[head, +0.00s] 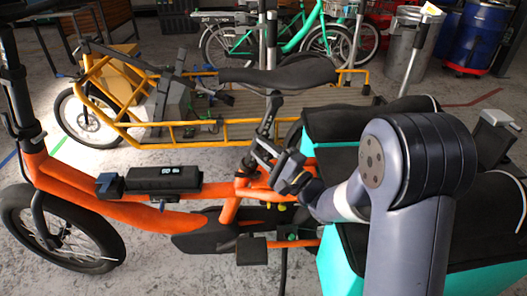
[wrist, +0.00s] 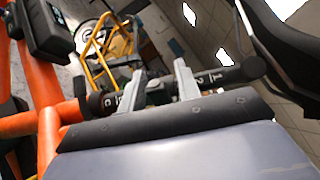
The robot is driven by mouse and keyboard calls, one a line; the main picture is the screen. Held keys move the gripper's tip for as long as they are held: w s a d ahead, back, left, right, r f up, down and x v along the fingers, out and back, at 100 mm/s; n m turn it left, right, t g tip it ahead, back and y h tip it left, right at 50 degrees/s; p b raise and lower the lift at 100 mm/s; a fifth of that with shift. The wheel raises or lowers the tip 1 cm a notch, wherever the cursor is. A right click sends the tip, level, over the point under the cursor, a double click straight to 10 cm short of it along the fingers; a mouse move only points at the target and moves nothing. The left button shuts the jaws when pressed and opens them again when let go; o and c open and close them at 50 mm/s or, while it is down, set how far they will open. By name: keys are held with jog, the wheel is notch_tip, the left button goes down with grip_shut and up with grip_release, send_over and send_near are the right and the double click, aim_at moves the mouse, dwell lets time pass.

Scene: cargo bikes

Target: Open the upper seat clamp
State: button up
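The orange bike's black saddle (head: 282,74) sits on a dark seat post (head: 270,112). In the wrist view the post (wrist: 215,78), marked with numbers, runs across the picture past my fingertips. A dark collar (wrist: 100,104) shows at its lower end by the orange frame; I cannot make out a clamp lever or whether it is open or shut. My gripper (head: 262,152) is at the lower post, just above the frame. In the wrist view my gripper (wrist: 156,86) has its two grey fingers apart, with the post at or just beyond their tips; contact cannot be told.
The orange frame (head: 145,213) carries a black box (head: 163,180) in front of the post. A turquoise cargo box (head: 345,262) stands by my arm. A yellow cargo bike (head: 160,133) is behind. The saddle (wrist: 285,50) overhangs my gripper's right side in the wrist view.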

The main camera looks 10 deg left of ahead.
grip_shut()
dwell(0.4)
jog(key=shift+w+a+r+m+t+h+p, duration=0.1)
jog(key=shift+a+m+t+h+p, duration=0.2)
jog(key=shift+m+t+h, duration=0.4)
jog(key=shift+a+r+m+t+h+p, duration=0.1)
jog(key=shift+m+t+h+p, duration=0.25)
jog(key=shift+m+t+h, duration=0.3)
jog(key=shift+f, duration=0.1)
jog(key=shift+o, duration=0.9)
grip_release()
